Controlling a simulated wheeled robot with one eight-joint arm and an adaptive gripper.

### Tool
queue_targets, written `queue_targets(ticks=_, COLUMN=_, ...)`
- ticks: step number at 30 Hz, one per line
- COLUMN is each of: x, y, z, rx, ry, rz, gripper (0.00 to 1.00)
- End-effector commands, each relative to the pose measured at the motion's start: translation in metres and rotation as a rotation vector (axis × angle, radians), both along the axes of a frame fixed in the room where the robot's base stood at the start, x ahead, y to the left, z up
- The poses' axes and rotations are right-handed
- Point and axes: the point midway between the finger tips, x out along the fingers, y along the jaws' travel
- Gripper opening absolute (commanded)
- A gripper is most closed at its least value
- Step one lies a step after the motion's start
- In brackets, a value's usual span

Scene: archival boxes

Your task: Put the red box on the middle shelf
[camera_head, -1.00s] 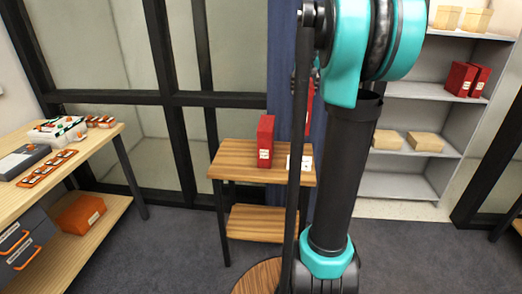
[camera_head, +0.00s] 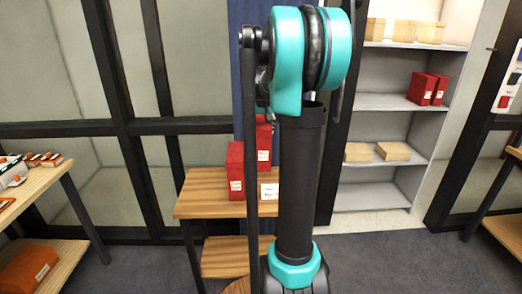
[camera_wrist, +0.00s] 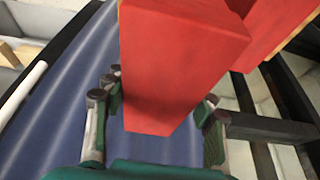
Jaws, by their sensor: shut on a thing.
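In the wrist view a red box (camera_wrist: 175,75) is held between the fingers of my gripper (camera_wrist: 157,112), which is shut on it. In the head view my arm hides the gripper; a red box (camera_head: 264,142) partly behind the arm appears to be the held one. Another red box (camera_head: 235,170) with a white label stands upright on the small wooden table (camera_head: 195,205). A second red box also shows at the upper right of the wrist view (camera_wrist: 283,32). The grey shelf unit (camera_head: 380,102) stands at the back right; two red boxes (camera_head: 427,88) stand on its middle level.
Tan boxes (camera_head: 392,151) sit on the shelf below the red ones, and more (camera_head: 405,31) sit above. The middle level has bare room left of its red boxes. A white card (camera_head: 268,191) is on the small table. A workbench (camera_head: 35,190) stands at left, another table (camera_head: 505,195) at right.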

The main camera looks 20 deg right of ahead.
Motion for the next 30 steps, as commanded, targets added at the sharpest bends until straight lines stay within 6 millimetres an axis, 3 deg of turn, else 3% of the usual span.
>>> queue_targets(ticks=6, x=0.000, y=0.000, z=-0.041, rx=0.000, ry=0.000, rz=0.000, gripper=0.00)
queue_targets(ticks=18, x=0.000, y=0.000, z=-0.082, rx=0.000, ry=0.000, rz=0.000, gripper=0.00)
queue_targets(ticks=30, x=0.000, y=0.000, z=-0.091, rx=0.000, ry=0.000, rz=0.000, gripper=0.00)
